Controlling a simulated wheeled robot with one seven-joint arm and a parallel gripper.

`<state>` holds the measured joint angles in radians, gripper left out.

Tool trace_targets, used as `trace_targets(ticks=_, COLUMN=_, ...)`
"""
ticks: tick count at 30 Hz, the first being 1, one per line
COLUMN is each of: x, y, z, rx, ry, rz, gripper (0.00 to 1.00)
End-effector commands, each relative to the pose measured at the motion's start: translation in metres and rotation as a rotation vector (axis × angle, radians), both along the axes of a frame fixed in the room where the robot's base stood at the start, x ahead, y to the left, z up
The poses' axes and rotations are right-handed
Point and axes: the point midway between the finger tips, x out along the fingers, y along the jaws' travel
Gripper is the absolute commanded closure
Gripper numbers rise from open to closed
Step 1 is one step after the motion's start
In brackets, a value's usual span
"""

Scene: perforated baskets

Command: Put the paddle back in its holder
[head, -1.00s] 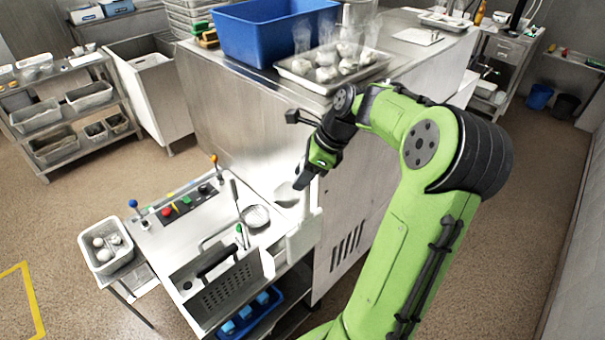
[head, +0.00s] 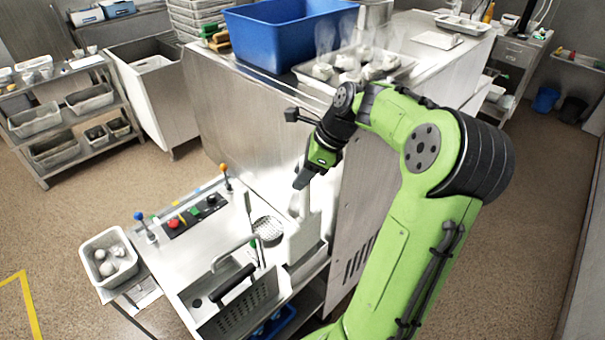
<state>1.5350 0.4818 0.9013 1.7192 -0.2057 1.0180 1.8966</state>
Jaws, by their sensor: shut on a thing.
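My gripper (head: 301,184) is at the end of the green arm, pointing down over the right end of the steel counter. Its dark fingers are shut. A pale, flat piece (head: 297,204), which looks like the paddle, shows just below the fingertips. Its outline blends with the white surfaces behind, and its grip end is hidden by the fingers. A white upright box (head: 303,240), which looks like the holder, stands below at the counter's right edge. I cannot tell whether the pale piece is inside the box or in front of it.
A round skimmer (head: 268,230) lies left of the box. A perforated basket (head: 240,312) with a black handle sits in front. Two upright levers and a button panel (head: 190,215) stand at the left. A tall steel cabinet (head: 245,125) rises behind, with a blue tub (head: 285,35) on top.

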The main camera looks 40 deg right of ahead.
Motion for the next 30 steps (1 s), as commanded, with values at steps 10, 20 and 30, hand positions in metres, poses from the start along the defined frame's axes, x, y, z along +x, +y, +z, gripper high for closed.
trace_targets(ticks=10, x=0.0, y=0.0, z=-0.017, rx=-0.002, ry=-0.003, rz=-0.001, gripper=1.0)
trace_targets(ticks=20, x=0.0, y=0.0, z=-0.03, rx=-0.001, ry=-0.001, rz=-0.001, gripper=1.0)
trace_targets(ticks=30, x=0.0, y=0.0, z=-0.043, rx=-0.001, ry=-0.002, rz=0.0, gripper=1.0)
